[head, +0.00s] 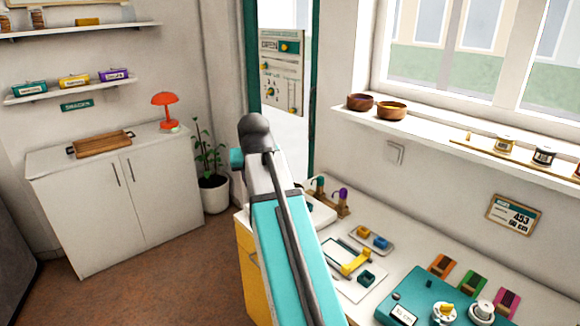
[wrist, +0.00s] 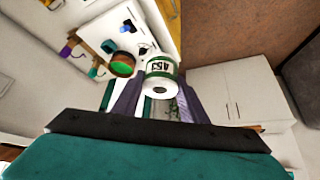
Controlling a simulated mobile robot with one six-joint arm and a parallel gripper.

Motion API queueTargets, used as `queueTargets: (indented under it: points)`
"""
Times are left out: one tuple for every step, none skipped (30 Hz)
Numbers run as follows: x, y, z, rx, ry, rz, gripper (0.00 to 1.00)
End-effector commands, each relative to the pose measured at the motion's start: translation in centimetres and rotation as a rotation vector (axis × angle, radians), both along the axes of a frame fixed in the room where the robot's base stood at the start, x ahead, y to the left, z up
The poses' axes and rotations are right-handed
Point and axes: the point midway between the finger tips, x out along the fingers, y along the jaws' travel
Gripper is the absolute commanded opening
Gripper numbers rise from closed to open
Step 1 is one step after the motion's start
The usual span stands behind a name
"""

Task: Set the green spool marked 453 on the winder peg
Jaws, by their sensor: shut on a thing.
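The green spool (wrist: 160,70) marked 453 is in the wrist view, white with a green band and its number turned over. It sits between the fingers of my gripper (wrist: 158,104), which is shut on it. The spool and my gripper do not show in the head view, where my teal arm crosses the middle. I cannot tell which part is the peg.
A round brown thing with a green top (wrist: 122,64) is beside the spool in the wrist view. Trays with small blocks (head: 372,240) and coloured boards (head: 472,284) lie on the counter. A wall card (head: 515,216) reads 453, 50 cm. Bowls (head: 391,110) stand on the sill.

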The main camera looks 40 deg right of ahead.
Motion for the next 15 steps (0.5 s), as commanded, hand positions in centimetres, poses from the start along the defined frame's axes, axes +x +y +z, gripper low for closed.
queueTargets:
  points:
    - [0.5, 2.0, -0.7, 0.001, 0.0, 0.037, 0.16]
    - [0.8, 3.0, -1.0, 0.001, -0.001, 0.059, 0.16]
    - [1.1, 4.3, -1.4, 0.002, -0.001, 0.084, 0.16]
    - [1.4, 5.4, -1.7, 0.001, -0.002, 0.104, 0.16]
    - [1.6, 6.4, -2.0, 0.001, -0.001, 0.124, 0.16]
    - [1.9, 7.8, -2.5, 0.001, -0.002, 0.151, 0.16]
    - [2.1, 8.8, -2.8, 0.002, -0.003, 0.172, 0.16]
    - [2.3, 9.8, -3.1, 0.002, -0.003, 0.192, 0.16]
    - [2.5, 11.2, -3.5, 0.003, -0.004, 0.219, 0.16]
    - [2.6, 12.3, -3.8, 0.004, -0.005, 0.238, 0.16]
    - [2.7, 13.3, -4.1, 0.004, -0.005, 0.258, 0.16]
    - [2.9, 14.7, -4.5, 0.004, -0.006, 0.286, 0.16]
    - [2.9, 15.7, -4.8, 0.003, -0.006, 0.306, 0.16]
    - [3.0, 16.7, -5.1, 0.004, -0.007, 0.325, 0.16]
    - [3.0, 18.1, -5.5, 0.005, -0.007, 0.351, 0.16]
